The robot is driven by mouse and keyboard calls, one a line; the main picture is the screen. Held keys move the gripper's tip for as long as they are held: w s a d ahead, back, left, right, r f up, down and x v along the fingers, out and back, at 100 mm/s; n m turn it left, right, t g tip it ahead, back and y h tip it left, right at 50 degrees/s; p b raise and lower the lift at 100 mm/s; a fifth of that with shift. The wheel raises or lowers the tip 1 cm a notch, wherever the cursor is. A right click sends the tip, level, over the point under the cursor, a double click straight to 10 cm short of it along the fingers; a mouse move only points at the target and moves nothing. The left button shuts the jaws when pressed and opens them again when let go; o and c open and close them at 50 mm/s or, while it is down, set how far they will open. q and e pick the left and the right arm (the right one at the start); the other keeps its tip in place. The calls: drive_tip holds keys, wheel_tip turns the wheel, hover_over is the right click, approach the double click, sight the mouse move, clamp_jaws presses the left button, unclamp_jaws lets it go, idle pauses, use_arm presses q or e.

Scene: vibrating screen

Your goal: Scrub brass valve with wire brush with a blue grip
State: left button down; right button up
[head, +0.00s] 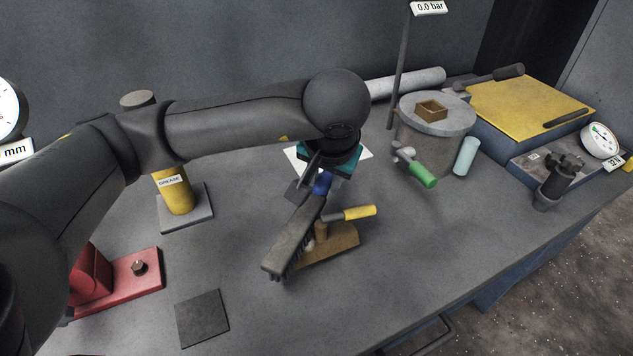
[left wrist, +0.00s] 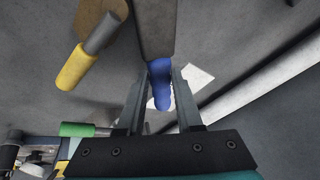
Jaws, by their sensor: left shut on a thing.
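The wire brush has a blue grip (head: 322,183) and a long dark head (head: 292,240) with bristles underneath. My left gripper (head: 318,176) is shut on the blue grip, which also shows between its fingers in the left wrist view (left wrist: 160,88). The brass valve (head: 335,243) sits on the bench with a yellow-sleeved lever (head: 358,212). The brush head lies over the left part of the valve in the head view and hides some of it. I cannot tell whether the bristles touch it. The lever shows at the upper left in the left wrist view (left wrist: 82,62). My right gripper is not in view.
A grey cylinder (head: 436,130) with a green-handled valve (head: 422,175) stands to the right. A yellow grease container (head: 176,192) and a red vise-like block (head: 120,286) are at left. A dark square plate (head: 202,318) lies in front. The bench right of the valve is clear.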

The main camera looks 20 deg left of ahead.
use_arm(q)
drive_tip(key=shift+w+d, duration=0.3)
drive_tip(key=shift+s+a+r+b, duration=0.1)
drive_tip(key=shift+s+a+b, duration=0.3)
drive_tip(key=shift+s+a, duration=0.4)
drive_tip(key=shift+s+a+b, duration=0.2)
drive_tip(key=shift+s+b, duration=0.1)
drive_tip(key=c, duration=0.8)
unclamp_jaws()
drive_tip(key=shift+c, duration=0.2)
drive_tip(key=shift+r, duration=0.3)
drive_tip(key=shift+c, duration=0.2)
